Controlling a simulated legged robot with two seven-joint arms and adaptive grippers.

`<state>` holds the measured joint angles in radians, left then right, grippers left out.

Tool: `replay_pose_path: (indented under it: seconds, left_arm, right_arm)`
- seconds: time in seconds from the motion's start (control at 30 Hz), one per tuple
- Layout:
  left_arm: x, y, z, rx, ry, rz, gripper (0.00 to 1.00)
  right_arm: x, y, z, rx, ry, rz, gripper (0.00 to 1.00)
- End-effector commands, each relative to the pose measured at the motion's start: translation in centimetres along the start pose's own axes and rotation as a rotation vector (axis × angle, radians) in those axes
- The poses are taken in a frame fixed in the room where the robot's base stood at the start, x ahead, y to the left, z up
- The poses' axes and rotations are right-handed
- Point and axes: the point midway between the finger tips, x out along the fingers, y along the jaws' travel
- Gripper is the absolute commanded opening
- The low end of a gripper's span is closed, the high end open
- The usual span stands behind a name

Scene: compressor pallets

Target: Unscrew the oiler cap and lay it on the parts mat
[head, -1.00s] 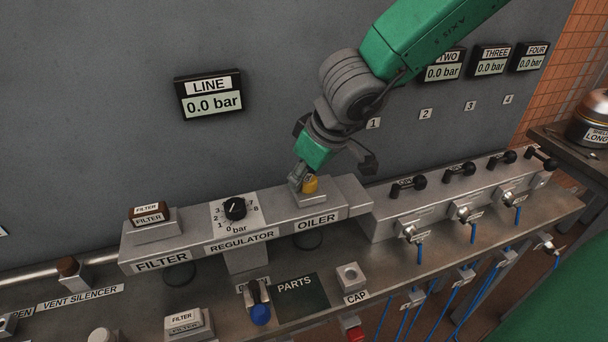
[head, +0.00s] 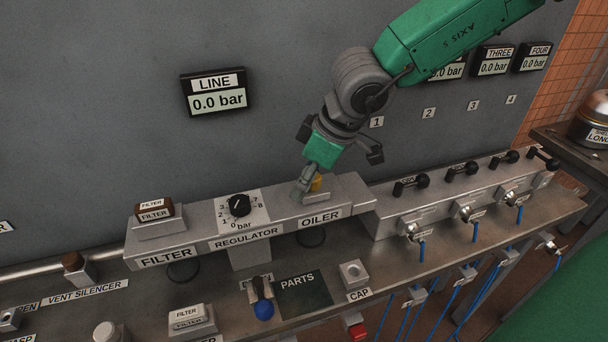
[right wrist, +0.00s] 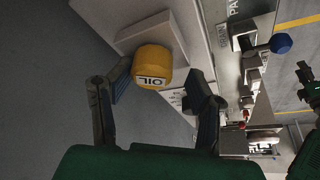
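The yellow oiler cap (head: 316,183), marked OIL, sits on the oiler block (head: 341,199) at the right end of the grey unit. In the right wrist view the cap (right wrist: 153,67) lies between the two fingers of my right gripper (right wrist: 160,78). The fingers are spread to either side of it; a gap shows at the right finger, and contact at the left finger is unclear. In the head view my right gripper (head: 313,181) partly hides the cap. The dark parts mat (head: 310,291), marked PARTS, lies bare on the bench in front.
A regulator knob (head: 239,205) and a brown filter cap (head: 154,209) are left of the oiler. A blue-ended lever (head: 264,308) stands beside the mat's left edge, and a block by the CAP label (head: 353,273) at its right. Valves with blue hoses are further right.

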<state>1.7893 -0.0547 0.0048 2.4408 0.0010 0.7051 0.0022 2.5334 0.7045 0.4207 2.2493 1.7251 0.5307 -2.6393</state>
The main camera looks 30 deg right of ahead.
Motion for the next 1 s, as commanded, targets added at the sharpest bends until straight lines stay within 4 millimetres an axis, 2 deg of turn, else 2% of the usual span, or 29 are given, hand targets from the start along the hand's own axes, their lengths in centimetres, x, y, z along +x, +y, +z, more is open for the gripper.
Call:
replay_pose_path:
  seconds: [0.67,1.0]
  left_arm:
    - [-0.01,0.0,0.0,0.0,0.0,0.0,0.4]
    - [-0.02,-0.01,0.0,0.0,0.0,0.0,0.4]
  right_arm:
    - [-0.05,0.28,0.0,0.004,0.002,0.004,0.47]
    - [-0.09,0.44,-0.11,0.222,0.003,0.098,0.47]
